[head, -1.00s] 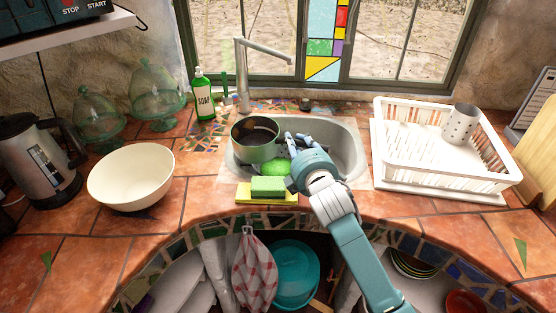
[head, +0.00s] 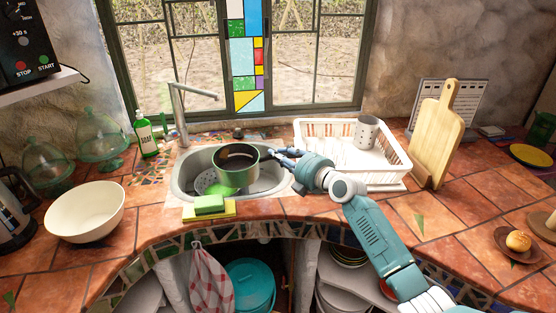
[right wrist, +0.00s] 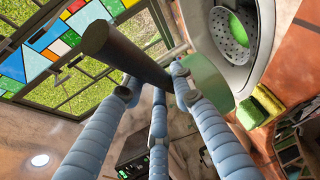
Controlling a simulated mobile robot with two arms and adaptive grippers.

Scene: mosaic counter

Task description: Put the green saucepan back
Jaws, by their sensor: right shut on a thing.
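The green saucepan (head: 240,179) is over the middle of the sink in the head view, upright or nearly so, with a dark inside. My right gripper (head: 275,155) is at its right side, shut on its handle. In the right wrist view, the dark handle (right wrist: 120,55) passes between my blue fingers (right wrist: 155,80), with the green pan body (right wrist: 208,80) beyond them. The pan appears raised above the sink floor. My left gripper is in neither view.
The sink (head: 183,178) holds a grey colander (head: 203,184) with something green. A sponge (head: 209,204) lies at its front edge. A white dish rack (head: 395,150) holding a grey cup (head: 367,132) stands right, then a cutting board (head: 437,130). Open counter (head: 400,220) lies front right.

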